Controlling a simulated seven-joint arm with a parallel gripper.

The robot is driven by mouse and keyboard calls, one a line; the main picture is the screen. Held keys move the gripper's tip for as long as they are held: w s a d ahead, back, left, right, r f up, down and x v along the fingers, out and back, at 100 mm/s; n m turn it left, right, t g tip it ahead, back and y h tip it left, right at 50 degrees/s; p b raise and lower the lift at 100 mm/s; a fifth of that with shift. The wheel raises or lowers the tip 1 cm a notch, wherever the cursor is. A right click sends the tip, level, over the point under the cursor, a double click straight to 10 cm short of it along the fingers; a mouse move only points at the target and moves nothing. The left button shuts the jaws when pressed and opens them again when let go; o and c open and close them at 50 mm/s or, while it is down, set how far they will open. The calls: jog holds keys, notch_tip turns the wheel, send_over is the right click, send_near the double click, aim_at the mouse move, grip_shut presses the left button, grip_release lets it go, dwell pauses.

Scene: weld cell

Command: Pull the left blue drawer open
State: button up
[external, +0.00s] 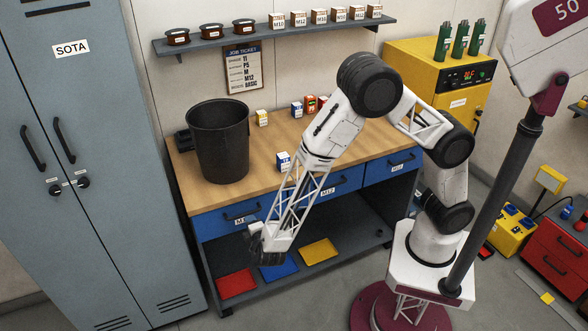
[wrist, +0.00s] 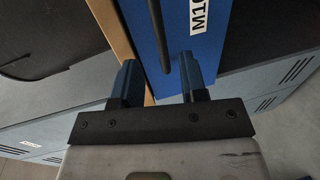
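The left blue drawer (external: 212,225) is at the left of the workbench front, flush with it in the external view. Its black handle (external: 240,211) is partly visible above a white label. My gripper (external: 258,240) is low in front of this drawer's right part and hides some of it. In the wrist view, my gripper (wrist: 162,82) is open, its two dark fingers spread apart. The blue drawer front (wrist: 177,35) and the dark handle bar (wrist: 157,30) show ahead, the bar's near end lying between the fingers. Contact cannot be told.
The wooden bench top (external: 270,130) carries a black bin (external: 219,140) and small boxes. Other blue drawers (external: 392,167) are to the right. Coloured trays (external: 237,284) lie on the shelf below. A grey cabinet (external: 75,130) stands at the left. The floor in front is clear.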

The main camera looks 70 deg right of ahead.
aim_at(245, 214)
jog(key=shift+w, duration=0.1)
dwell(0.3)
jog(key=shift+x, duration=3.85)
grip_shut()
